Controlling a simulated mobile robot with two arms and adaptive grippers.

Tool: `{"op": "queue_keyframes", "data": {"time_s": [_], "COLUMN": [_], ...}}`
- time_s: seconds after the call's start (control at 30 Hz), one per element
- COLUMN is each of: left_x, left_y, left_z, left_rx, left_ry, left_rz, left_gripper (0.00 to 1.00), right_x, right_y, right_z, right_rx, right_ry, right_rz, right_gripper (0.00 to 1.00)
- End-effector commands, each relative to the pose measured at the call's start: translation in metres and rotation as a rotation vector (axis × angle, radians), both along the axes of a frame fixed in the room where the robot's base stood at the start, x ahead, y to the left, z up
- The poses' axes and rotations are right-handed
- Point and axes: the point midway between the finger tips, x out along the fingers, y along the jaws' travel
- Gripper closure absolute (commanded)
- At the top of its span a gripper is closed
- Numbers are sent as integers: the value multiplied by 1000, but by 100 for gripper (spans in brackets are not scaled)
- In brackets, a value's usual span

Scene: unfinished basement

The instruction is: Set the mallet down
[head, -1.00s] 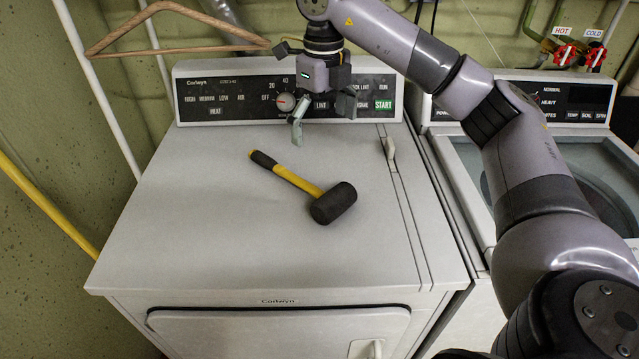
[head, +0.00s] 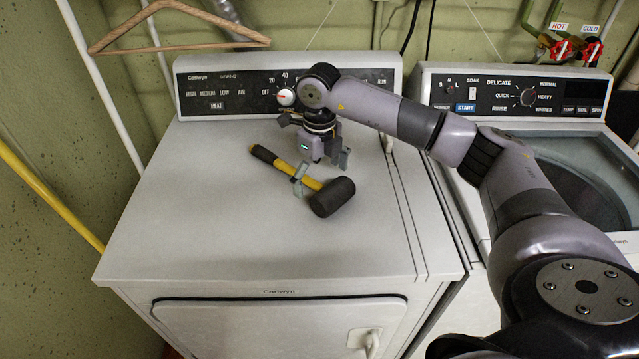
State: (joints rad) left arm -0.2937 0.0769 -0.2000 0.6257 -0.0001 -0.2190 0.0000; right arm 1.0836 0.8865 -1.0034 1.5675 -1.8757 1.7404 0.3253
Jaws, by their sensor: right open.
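The mallet (head: 331,197) has a black head, a yellow handle and a black grip end. It lies on the white dryer top (head: 225,235), with its head toward the front right and its grip toward the back left. My right gripper (head: 321,172) is open and points down over the mallet's handle. One fingertip shows in front of the handle near the head, and the other is to the right, behind the handle. I cannot tell whether the fingers touch the handle. My left gripper is not in view.
The dryer's control panel (head: 228,91) rises behind the mallet. A wooden hanger (head: 180,48) hangs at the back left. The front and left of the dryer top are clear.

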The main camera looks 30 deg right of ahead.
Motion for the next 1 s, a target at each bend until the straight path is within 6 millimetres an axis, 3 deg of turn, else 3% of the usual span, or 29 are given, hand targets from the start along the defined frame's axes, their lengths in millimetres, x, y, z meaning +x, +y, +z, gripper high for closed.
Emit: {"op": "queue_keyframes", "data": {"time_s": [0.17,0.4,1.0], "left_x": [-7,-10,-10], "left_y": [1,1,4], "left_z": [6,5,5], "left_rx": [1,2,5], "left_ry": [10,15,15], "left_rz": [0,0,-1], "left_gripper": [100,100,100], "right_x": [0,0,-1], "right_y": [0,0,1], "right_z": [-17,-20,-20], "right_rx": [0,0,2], "right_ry": [0,-1,0], "right_rz": [0,0,2], "right_gripper": [0,0,39]}}
